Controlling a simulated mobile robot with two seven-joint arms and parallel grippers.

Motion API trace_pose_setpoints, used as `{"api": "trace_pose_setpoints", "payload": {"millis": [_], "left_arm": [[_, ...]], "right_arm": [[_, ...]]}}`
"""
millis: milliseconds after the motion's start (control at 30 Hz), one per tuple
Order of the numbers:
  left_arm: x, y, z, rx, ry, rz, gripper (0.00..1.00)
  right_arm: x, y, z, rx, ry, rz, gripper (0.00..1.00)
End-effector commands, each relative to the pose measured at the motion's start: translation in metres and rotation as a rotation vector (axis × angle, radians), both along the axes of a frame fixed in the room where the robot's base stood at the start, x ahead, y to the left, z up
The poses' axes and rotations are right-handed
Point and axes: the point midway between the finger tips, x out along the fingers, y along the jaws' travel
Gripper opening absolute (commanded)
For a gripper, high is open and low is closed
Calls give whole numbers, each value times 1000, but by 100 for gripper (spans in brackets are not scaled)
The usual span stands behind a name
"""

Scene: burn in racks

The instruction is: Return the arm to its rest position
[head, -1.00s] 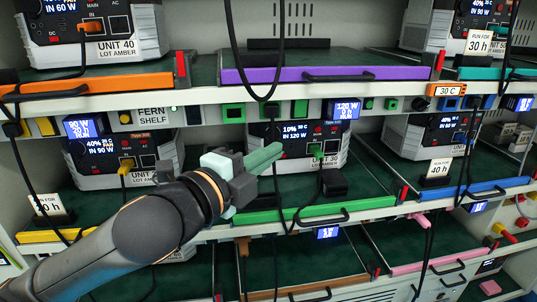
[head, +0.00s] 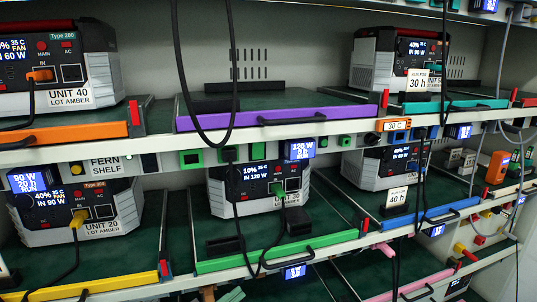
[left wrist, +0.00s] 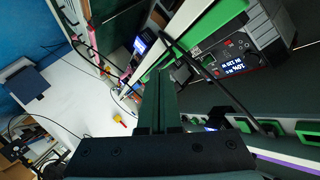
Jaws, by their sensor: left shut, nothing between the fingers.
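My left gripper (left wrist: 157,105) shows in the left wrist view, its two dark green fingers together with nothing between them. It is in the air in front of the rack, apart from the shelves. The unit on the green-edged tray shows beyond it at the upper right (left wrist: 245,50); in the head view this unit (head: 258,185) stands in the middle bay with a green plug in its front. My left arm is not clearly visible in the head view. My right gripper is in neither view.
The rack has trays edged in orange (head: 65,136), purple (head: 280,113), yellow (head: 80,289) and green (head: 275,252). Black cables hang in front of the shelves. The left wrist view shows pale open floor (left wrist: 60,105) at the left.

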Motion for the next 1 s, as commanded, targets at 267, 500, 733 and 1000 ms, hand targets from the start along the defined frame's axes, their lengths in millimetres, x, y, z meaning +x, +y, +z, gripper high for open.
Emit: {"api": "trace_pose_setpoints", "payload": {"millis": [267, 500, 733, 1000], "left_arm": [[-62, 25, -142, -269, 357, 214, 0], [-136, 50, -229, -400, 578, 405, 0], [-187, 68, -246, -457, 681, 529, 0], [-194, 84, -199, -449, 668, 563, 0]], "right_arm": [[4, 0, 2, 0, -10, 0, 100], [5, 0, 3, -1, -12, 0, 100], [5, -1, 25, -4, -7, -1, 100], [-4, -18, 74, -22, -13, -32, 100]]}}
